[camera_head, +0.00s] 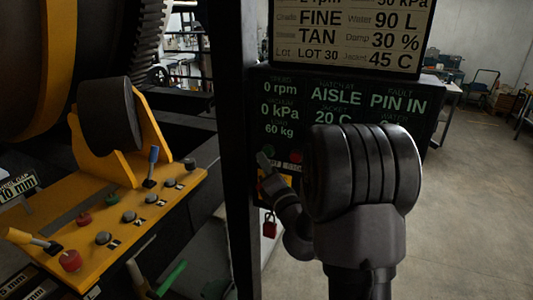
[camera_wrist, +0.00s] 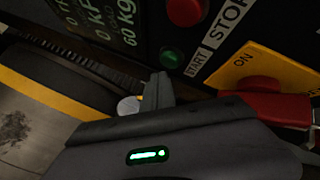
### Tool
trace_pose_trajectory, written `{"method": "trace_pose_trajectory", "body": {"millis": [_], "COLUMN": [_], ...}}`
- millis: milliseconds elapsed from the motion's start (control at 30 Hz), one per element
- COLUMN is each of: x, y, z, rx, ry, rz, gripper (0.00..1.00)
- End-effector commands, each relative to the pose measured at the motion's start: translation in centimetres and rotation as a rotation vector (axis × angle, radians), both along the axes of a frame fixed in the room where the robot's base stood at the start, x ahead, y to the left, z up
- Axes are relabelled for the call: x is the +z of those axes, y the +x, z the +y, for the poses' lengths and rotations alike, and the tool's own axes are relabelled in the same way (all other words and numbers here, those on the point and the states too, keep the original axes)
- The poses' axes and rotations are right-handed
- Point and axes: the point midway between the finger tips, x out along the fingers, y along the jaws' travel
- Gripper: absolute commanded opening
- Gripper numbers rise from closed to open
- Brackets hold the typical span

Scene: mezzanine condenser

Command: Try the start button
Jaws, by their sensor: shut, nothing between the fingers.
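The green start button (camera_wrist: 172,58) sits on the dark panel next to a START label (camera_wrist: 198,62). It also shows small in the head view (camera_head: 268,150). The red stop button (camera_wrist: 186,10) is beside it, next to a STOP label (camera_wrist: 229,22). My gripper (camera_head: 264,160) is shut and empty close to the panel, just below the green button in the head view. In the wrist view its fingertips (camera_wrist: 157,88) point toward the button's side and do not cover it. How far they are from the panel is hard to tell.
A yellow ON plate with a red switch (camera_wrist: 265,85) is close to my gripper. A red padlock (camera_head: 269,225) hangs below the panel. A dark post (camera_head: 232,150) and a yellow lever console (camera_head: 110,220) stand left. Open floor (camera_head: 460,200) lies right.

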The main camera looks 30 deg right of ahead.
Motion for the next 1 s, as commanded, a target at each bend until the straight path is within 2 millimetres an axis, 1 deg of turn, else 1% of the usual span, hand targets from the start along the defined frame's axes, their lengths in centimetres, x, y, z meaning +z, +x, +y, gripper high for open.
{"method": "trace_pose_trajectory", "body": {"millis": [200, 1000], "x": [0.05, 0.07], "y": [0.43, 0.8], "z": [-0.56, -1.03], "rx": [-0.001, -0.001], "ry": [0.0, 0.0], "rz": [0.001, -0.001], "gripper": [0.0, 0.0]}}
